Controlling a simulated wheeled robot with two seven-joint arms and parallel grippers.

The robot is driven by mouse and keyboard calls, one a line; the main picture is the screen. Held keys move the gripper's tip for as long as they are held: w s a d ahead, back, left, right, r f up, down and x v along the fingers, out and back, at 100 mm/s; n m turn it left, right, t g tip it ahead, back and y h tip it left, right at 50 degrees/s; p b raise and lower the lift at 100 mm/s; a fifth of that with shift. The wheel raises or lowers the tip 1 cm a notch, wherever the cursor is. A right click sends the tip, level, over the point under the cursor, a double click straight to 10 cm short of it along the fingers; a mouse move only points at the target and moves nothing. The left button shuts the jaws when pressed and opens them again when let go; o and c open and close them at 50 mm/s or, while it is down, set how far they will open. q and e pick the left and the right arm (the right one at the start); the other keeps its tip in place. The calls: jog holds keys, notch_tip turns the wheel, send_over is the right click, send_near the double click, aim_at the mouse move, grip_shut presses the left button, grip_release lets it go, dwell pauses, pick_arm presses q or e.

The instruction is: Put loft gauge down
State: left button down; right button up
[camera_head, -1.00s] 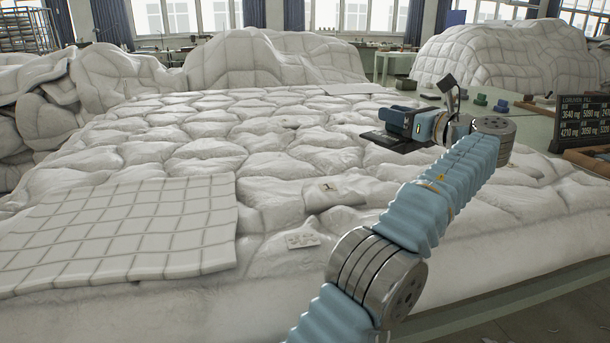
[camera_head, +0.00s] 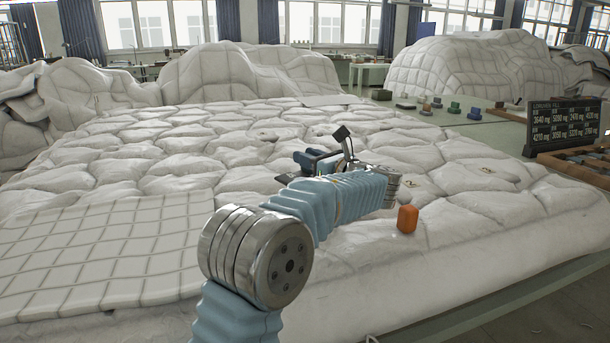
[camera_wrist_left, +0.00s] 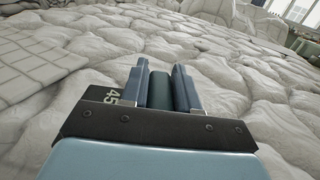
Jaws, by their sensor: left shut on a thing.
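My left gripper (camera_head: 308,160) is over the middle of the white quilted duvet (camera_head: 120,175). In the left wrist view its two blue-grey fingers (camera_wrist_left: 160,86) are shut on a dark green, rounded part, which I take to be the loft gauge (camera_wrist_left: 160,95). A black plate marked "45" (camera_wrist_left: 112,95) shows at the left of the fingers and seems to belong to it. In the head view only a small dark edge (camera_head: 283,178) shows below the gripper. I cannot tell whether it touches the duvet. My right gripper is not in view.
An orange block (camera_head: 407,220) stands on the duvet near its front right. A gridded quilt piece (camera_head: 110,250) lies at the left. A chalkboard (camera_head: 562,125) and several small coloured items (camera_head: 453,107) stand at the right. Duvet heaps (camera_head: 245,75) rise behind.

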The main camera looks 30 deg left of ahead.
aim_at(300, 170)
pick_arm(q)
jog(key=f, duration=0.3)
jog(key=shift+s+a+f, duration=0.15)
jog(key=shift+a, duration=0.25)
jog(key=shift+f, duration=0.35)
jog(key=c, duration=0.8)
grip_release()
jog(key=shift+f, duration=0.1)
jog(key=shift+c, duration=0.2)
jog(key=b+v, duration=0.1)
jog(key=v, duration=1.1)
jog(key=shift+b, duration=0.3)
